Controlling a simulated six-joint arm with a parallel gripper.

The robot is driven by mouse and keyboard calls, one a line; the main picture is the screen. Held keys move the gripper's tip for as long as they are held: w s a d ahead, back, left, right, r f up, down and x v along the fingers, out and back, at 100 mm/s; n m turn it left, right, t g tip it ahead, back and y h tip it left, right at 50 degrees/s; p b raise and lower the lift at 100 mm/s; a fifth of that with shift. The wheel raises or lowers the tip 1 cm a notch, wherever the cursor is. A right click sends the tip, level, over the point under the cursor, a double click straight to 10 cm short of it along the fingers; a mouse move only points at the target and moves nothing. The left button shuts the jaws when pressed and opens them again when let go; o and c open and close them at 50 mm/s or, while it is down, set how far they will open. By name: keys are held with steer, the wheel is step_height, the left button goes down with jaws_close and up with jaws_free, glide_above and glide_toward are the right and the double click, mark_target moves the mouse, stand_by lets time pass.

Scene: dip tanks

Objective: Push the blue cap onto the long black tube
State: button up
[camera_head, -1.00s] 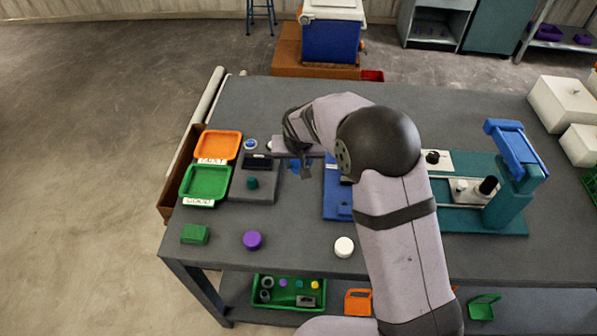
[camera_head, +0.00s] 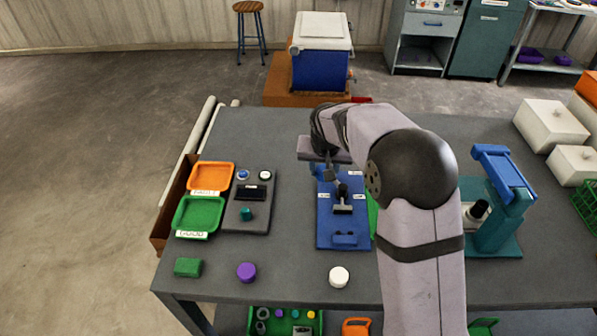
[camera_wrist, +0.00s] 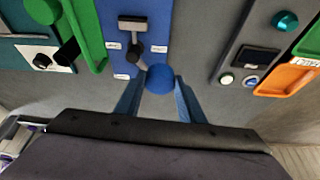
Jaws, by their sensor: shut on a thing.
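My gripper (camera_wrist: 157,98) is shut on the blue cap (camera_wrist: 160,77), which shows as a round blue shape between the fingertips. In the head view my gripper (camera_head: 328,176) is over the far end of a blue board (camera_head: 326,228), and the cap is not clear there. A black cylinder (camera_wrist: 67,52) shows left of the cap in the wrist view, by a green part. Another black cylinder (camera_head: 477,209) stands at the teal press in the head view. I cannot tell which is the long black tube.
The blue board carries a grey and black clamp-like part (camera_head: 343,208) close to my gripper. Left are a grey panel (camera_head: 240,221), an orange tray (camera_head: 212,165) and a green tray (camera_head: 180,212). A purple cap (camera_head: 246,272) and white cap (camera_head: 339,277) stand in front. The teal press (camera_head: 497,245) is right.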

steer(key=d+r+m+p, duration=0.1)
steer(key=d, duration=0.5)
steer(key=d+m+p, duration=0.1)
steer(key=d+p, duration=0.1)
steer(key=d, duration=0.5)
steer(key=w+d+r+m+h+p, duration=0.1)
steer(key=d+p, duration=0.1)
steer(key=d, duration=0.5)
steer(key=shift+d+r, duration=0.25)
steer(key=shift+r, duration=0.05)
steer(key=shift+w+a+r+n+y, duration=0.15)
steer(key=shift+w+n+y, duration=0.15)
steer(key=shift+n, duration=0.6)
steer(key=shift+f+b, duration=1.7)
steer(key=shift+f, duration=0.8)
steer(key=shift+f+b, duration=0.95)
steer(key=shift+f, duration=0.6)
